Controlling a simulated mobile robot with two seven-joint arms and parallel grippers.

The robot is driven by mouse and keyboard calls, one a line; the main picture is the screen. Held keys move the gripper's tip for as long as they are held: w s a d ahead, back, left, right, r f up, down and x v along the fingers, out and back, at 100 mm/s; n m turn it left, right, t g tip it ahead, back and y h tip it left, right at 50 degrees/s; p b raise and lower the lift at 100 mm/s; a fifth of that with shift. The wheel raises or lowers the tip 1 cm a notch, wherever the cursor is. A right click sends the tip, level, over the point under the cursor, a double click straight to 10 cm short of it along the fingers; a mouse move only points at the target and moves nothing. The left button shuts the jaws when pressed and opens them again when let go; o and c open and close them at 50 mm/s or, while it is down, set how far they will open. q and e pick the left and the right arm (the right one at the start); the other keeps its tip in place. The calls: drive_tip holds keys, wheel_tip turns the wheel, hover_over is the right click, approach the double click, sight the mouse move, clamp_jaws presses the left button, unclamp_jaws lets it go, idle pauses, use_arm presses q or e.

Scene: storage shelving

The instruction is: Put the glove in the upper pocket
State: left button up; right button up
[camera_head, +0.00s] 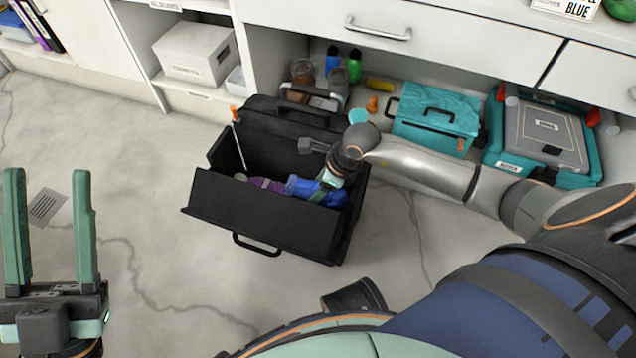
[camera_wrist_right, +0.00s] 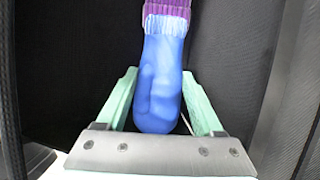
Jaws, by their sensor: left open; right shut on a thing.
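The glove is blue with a ribbed purple cuff (camera_head: 266,184). In the right wrist view, the glove (camera_wrist_right: 158,80) lies lengthwise between the green fingers of my right gripper (camera_wrist_right: 160,75), cuff pointing away. My right gripper (camera_head: 328,190) is shut on the glove inside the open black case (camera_head: 232,211) on the floor. Dark walls of the case stand on both sides of the glove. The pocket cannot be clearly told apart from the case's black panels. My left gripper (camera_head: 48,178) is open and empty, at far left.
An orange-tipped rod (camera_head: 238,140) stands at the case's left end. Behind, the low shelf holds jars, a teal toolbox (camera_head: 436,118) and a teal-and-grey case (camera_head: 545,135). A white box (camera_head: 195,52) sits further left.

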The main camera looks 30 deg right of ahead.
drive_tip(key=o, duration=1.4)
wheel_tip(320, 180, up, 9)
drive_tip(key=p, duration=0.8)
drive_tip(key=shift+r, duration=0.2)
use_arm(q)
wheel_tip(320, 180, up, 13)
drive_tip(key=a+p, duration=0.1)
drive_tip(key=p, duration=0.3)
drive_tip(key=shift+s+a+m+t, duration=0.25)
drive_tip(key=shift+s+m+t, duration=0.05)
use_arm(e)
wheel_tip(320, 180, up, 5)
drive_tip(key=shift+f, duration=0.15)
use_arm(q)
drive_tip(key=shift+f, duration=0.1)
